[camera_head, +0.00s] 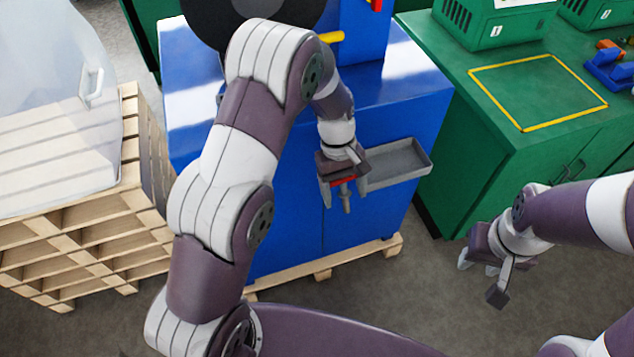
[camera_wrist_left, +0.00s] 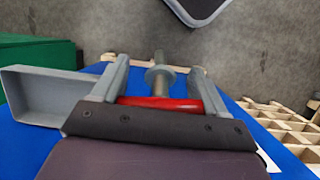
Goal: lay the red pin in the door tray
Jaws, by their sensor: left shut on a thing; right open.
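My left gripper (camera_head: 338,192) is shut on the red pin (camera_head: 343,181), in front of the blue cabinet door. The pin has a red part between the fingers and a grey shaft with a collar pointing away from the palm. The wrist view shows the red part (camera_wrist_left: 160,102) between both fingers. The door tray (camera_head: 408,168) is a shallow grey open tray on the cabinet door, just right of the left gripper. It also shows at the left of the wrist view (camera_wrist_left: 45,93). My right gripper (camera_head: 482,270) is open and empty at the lower right.
The blue cabinet (camera_head: 285,222) stands on a wooden pallet (camera_head: 330,262). A green bench (camera_head: 455,130) with a yellow-outlined square stands at the right. Stacked pallets (camera_head: 75,245) with a translucent cover are at the left. Grey floor is open in front of the cabinet.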

